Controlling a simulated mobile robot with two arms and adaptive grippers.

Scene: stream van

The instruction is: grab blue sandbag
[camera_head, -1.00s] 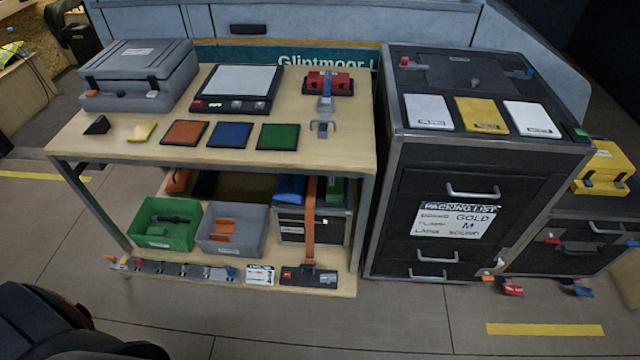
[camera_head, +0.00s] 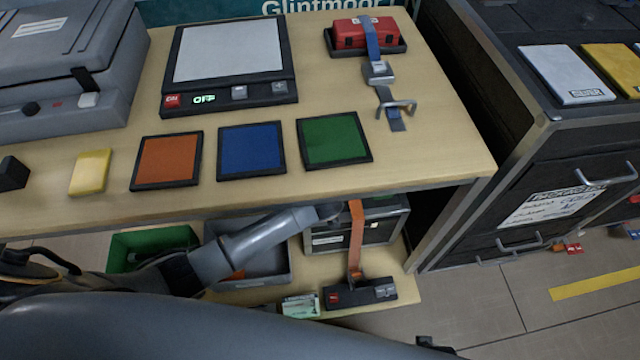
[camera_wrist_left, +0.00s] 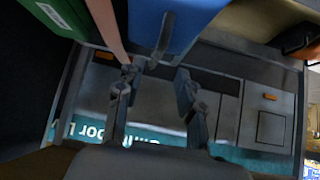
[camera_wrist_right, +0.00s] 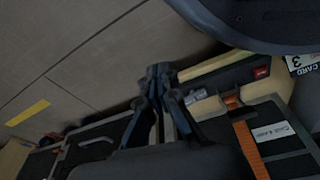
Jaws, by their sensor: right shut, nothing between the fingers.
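The blue sandbag (camera_wrist_left: 190,25) is at the top of the left wrist view, with a dark strap handle on it. In the head view it is hidden under the tabletop. My left arm reaches below the tabletop to the lower shelf, where its gripper is hidden in the head view. In the left wrist view my left gripper (camera_wrist_left: 155,76) is open, its two fingers apart near the sandbag's handle, with nothing seen between them. My right gripper (camera_wrist_right: 160,70) is shut and empty in the right wrist view, above the floor near the lower shelf's end.
The tabletop (camera_head: 420,150) overhangs the shelf. An orange strap (camera_head: 356,230) runs over the case (camera_head: 385,228). A green bag (camera_wrist_left: 55,35) is beside the strap. A grey bin (camera_head: 285,262) and green bin (camera_head: 125,250) stand left. A black cabinet (camera_head: 560,160) stands right.

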